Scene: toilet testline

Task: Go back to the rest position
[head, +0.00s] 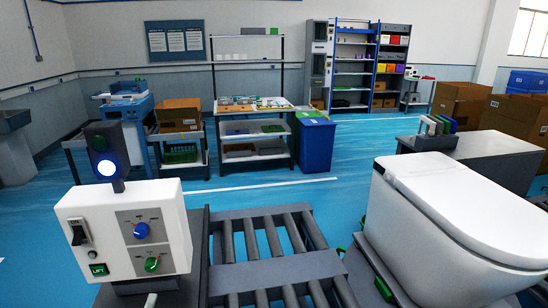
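Neither of my grippers shows in the head view, and no arm of mine can be made out. A white toilet (455,215) with its lid down stands at the right on the conveyor line. A white control box (125,232) stands at the lower left with a black switch, a blue knob, a green knob and a green button marked LIFT. A signal lamp (106,160) on top of the box glows bluish white.
A roller conveyor (270,240) runs between the box and the toilet. Behind it are a workbench (255,108), a blue bin (315,145), shelves (352,75) and a grey table (470,145). Cardboard boxes (510,120) stand at the right. Blue floor (250,195) lies open in the middle.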

